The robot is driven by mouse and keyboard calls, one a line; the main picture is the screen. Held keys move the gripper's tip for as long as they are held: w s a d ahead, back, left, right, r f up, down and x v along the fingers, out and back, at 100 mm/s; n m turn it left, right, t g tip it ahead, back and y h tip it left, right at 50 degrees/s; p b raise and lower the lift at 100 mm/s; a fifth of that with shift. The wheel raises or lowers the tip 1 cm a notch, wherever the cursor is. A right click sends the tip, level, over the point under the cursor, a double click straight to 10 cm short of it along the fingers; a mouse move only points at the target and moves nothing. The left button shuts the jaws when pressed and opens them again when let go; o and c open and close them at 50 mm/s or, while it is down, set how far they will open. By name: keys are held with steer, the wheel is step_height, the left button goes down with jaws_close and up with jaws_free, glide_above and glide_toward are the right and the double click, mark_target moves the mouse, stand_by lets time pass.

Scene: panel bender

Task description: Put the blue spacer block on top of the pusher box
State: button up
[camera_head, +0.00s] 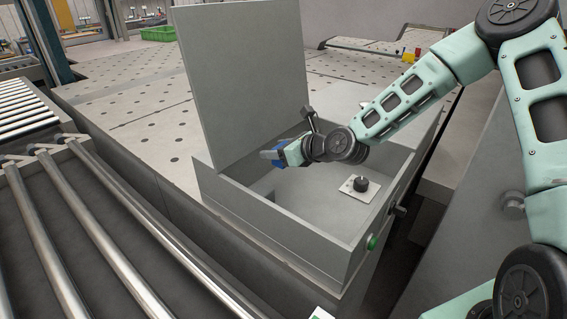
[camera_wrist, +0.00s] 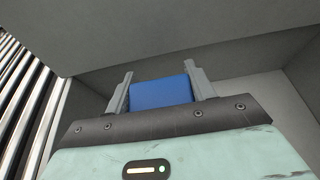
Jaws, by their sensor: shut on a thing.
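The blue spacer block (camera_head: 278,163) is held in my gripper (camera_head: 284,154), over the open grey box. In the wrist view the block (camera_wrist: 160,93) sits between the two grey fingers of my gripper (camera_wrist: 160,80). The grey box (camera_head: 275,238), which looks like the pusher box, has its lid (camera_head: 240,75) standing raised at the back left. A black knob on a white plate (camera_head: 360,186) is inside it. My gripper and forearm hide part of the box's far side. I cannot tell the block's exact height above the box floor.
A green button (camera_head: 373,242) and a black knob (camera_head: 399,210) sit on the box's right side. A roller conveyor (camera_head: 95,225) runs along the left. A perforated grey table (camera_head: 140,110) lies behind, with a green crate (camera_head: 158,33) at the far edge.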

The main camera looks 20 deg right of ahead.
steer(key=shift+d+r, duration=0.1)
steer(key=shift+r, duration=0.5)
steer(key=w+d+r+m+t+h+b, duration=0.1)
steer(key=w+d+r+m+h, duration=0.2)
steer(key=d, duration=1)
steer(key=w+d+r+m+h, duration=0.25)
steer(key=d+r+h, duration=0.2)
steer(key=d, duration=0.75)
steer(key=w+d+r+m+t+h+b, duration=0.1)
steer(key=d+r+m+h, duration=0.25)
steer(key=d, duration=0.95)
steer(key=shift+y, duration=0.5)
steer(key=f+p, duration=0.1)
steer(key=f, duration=0.3)
steer(key=f+p, duration=0.1)
steer(key=f, duration=0.3)
steer(key=shift+w+a+f, duration=0.1)
steer(key=shift+w+f, duration=0.1)
steer(key=shift+f, duration=0.2)
steer(key=shift+f, duration=0.2)
steer(key=o, duration=1)
